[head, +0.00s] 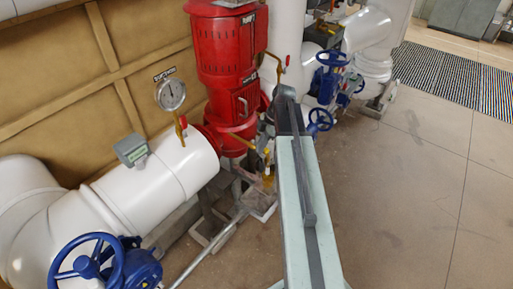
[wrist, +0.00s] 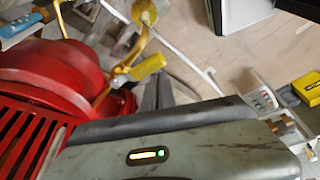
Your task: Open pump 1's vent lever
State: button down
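Pump 1 is most likely the red pump (head: 228,70) standing behind my arm; it also fills the left of the wrist view (wrist: 45,75). A yellow lever handle (wrist: 140,68) sits on a brass pipe beside the pump, and a yellow part shows low by the pump in the head view (head: 268,182). I cannot read a label that names it as the vent lever. My gripper's dark finger ends (wrist: 158,92) show just below the yellow handle in the wrist view, apart from it in the picture. Their opening is unclear, and the arm hides the gripper in the head view.
Blue handwheels stand at the front left (head: 88,262) and behind the arm (head: 320,120). Open floor (head: 410,190) is at the right.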

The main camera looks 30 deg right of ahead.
jog(key=shift+d, duration=1.25)
jog(key=shift+s+a, duration=0.25)
jog(key=shift+a, duration=0.25)
notch_tip(320, 180, up, 10)
jog(key=p, duration=0.9)
jog(key=shift+f, duration=0.2)
jog(key=shift+w, duration=0.1)
